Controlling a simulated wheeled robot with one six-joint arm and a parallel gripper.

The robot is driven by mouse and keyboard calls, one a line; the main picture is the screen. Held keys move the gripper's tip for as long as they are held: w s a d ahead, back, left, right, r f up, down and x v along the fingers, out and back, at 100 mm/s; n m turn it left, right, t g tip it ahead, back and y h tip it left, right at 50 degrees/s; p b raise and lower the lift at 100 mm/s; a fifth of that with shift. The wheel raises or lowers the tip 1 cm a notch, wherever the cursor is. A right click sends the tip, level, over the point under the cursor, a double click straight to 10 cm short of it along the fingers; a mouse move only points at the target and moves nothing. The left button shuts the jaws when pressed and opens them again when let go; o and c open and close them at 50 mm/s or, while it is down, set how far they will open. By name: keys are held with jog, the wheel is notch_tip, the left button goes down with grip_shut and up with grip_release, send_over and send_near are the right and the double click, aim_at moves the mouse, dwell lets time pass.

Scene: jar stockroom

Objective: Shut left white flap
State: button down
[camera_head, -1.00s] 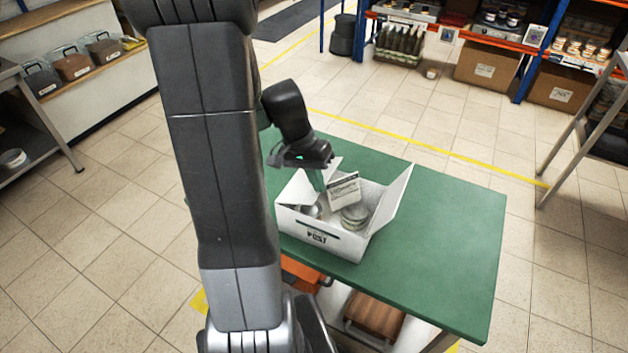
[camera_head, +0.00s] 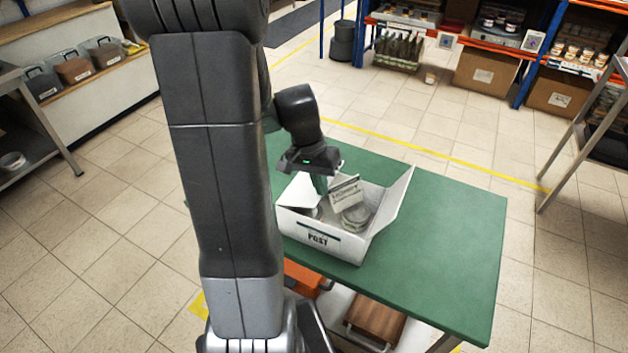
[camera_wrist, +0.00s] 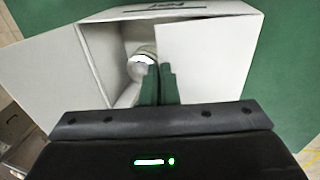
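The white post box (camera_head: 318,240) stands open on the green table. Its left flap (camera_head: 299,191) tilts inward over the left part of the opening; in the wrist view this flap (camera_wrist: 205,62) is on the right. The right flap (camera_head: 396,203) stands open, leaning outward. My gripper (camera_head: 320,187) is over the back left of the box. In the wrist view its green fingers (camera_wrist: 160,72) are together with nothing visible between them, beside the left flap's free edge. I cannot tell if they touch it. A jar (camera_head: 355,218) and a printed card (camera_head: 345,191) are inside.
The green table (camera_head: 445,235) is clear to the right of the box. An orange bin (camera_head: 303,277) and a brown box (camera_head: 376,320) sit below it. Shelves with jars and cartons (camera_head: 487,74) stand at the back, beyond a yellow floor line.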

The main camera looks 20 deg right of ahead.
jog(key=shift+s+a+f, duration=0.1)
jog(key=shift+s+f, duration=0.2)
jog(key=shift+f, duration=0.2)
jog(key=shift+s+a+f, duration=0.1)
jog(key=shift+s+f, duration=0.2)
jog(key=shift+f, duration=0.2)
jog(key=f, duration=0.1)
jog(key=d+b, duration=0.1)
jog(key=f+b, duration=0.1)
jog(key=shift+s+d+f, duration=0.2)
jog(key=shift+d+f, duration=0.05)
jog(key=shift+f, duration=0.1)
jog(key=shift+r, duration=0.1)
jog(key=s+d+p+v, duration=0.1)
jog(key=p+v, duration=0.1)
jog(key=v, duration=0.5)
jog(key=s+d+p+v, duration=0.1)
jog(key=p+v, duration=0.1)
jog(key=v, duration=0.6)
jog(key=shift+d+r+p, duration=0.3)
jog(key=shift+d+r, duration=0.05)
jog(key=shift+r, duration=0.1)
jog(key=shift+f, duration=0.1)
